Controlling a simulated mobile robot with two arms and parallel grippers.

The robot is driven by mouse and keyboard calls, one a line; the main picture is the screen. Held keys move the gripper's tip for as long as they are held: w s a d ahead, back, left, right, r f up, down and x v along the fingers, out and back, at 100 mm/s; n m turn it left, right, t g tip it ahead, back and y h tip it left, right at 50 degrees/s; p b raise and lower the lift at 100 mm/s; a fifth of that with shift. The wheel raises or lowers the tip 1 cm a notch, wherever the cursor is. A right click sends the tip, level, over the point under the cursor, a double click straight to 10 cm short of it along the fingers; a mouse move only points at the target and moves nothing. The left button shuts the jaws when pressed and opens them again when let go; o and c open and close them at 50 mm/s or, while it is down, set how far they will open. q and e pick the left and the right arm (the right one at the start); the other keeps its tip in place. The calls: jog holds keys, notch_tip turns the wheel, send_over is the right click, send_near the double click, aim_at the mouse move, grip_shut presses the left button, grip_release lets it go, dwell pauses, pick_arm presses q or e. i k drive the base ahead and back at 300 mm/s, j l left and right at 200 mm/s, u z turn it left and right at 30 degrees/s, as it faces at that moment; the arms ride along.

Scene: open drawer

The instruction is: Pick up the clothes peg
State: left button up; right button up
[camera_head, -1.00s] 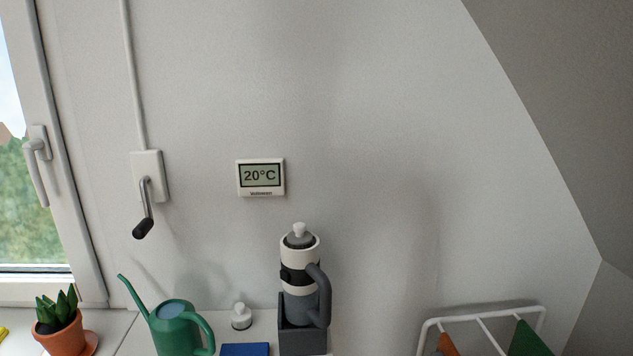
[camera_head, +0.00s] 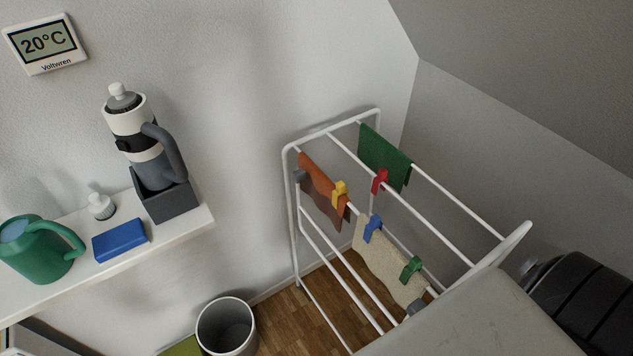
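Several clothes pegs sit on the white drying rack (camera_head: 460,208) in the head view. A yellow peg (camera_head: 339,194) and a grey peg (camera_head: 300,177) are at the orange-brown cloth (camera_head: 320,186). A red peg (camera_head: 379,181) is at the green cloth (camera_head: 385,157). A blue peg (camera_head: 372,229) and a green peg (camera_head: 411,269) are on the beige cloth (camera_head: 381,262), with another grey peg (camera_head: 416,307) at its lower end. Neither of my grippers shows in the view.
A white shelf (camera_head: 180,238) at left holds a green watering can (camera_head: 36,250), a blue box (camera_head: 121,240), a small white bottle (camera_head: 101,206) and a flask in a dark holder (camera_head: 168,201). A bin (camera_head: 226,328) stands below. A pale surface (camera_head: 480,320) covers the lower right.

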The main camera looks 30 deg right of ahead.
aim_at(382, 175)
jog(key=z, duration=1.35)
